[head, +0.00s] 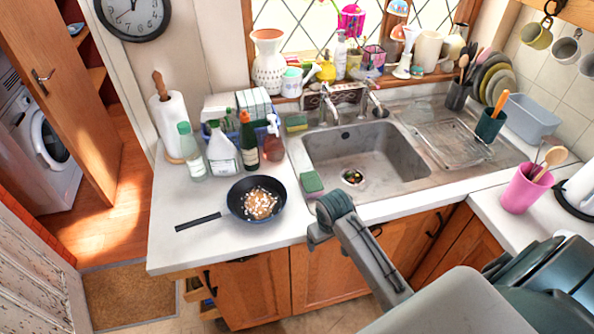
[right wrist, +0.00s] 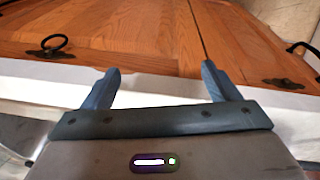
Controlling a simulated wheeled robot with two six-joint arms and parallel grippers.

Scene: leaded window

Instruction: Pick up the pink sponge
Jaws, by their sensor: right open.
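Another sponge, green over yellow (head: 296,123), lies at the sink's back left corner. My right gripper (head: 328,212) is at the counter's front edge, just in front of the nearer sponge and apart from it. In the right wrist view its two fingers (right wrist: 160,80) are spread with nothing between them, against wooden cupboard doors. My left gripper is not in view.
A black frying pan (head: 257,199) with food stands left of the nearer sponge. Bottles (head: 222,152) and a dish rack stand behind it. The sink (head: 366,158) is to the right, with a tap behind. A pink utensil pot (head: 522,190) stands at the right.

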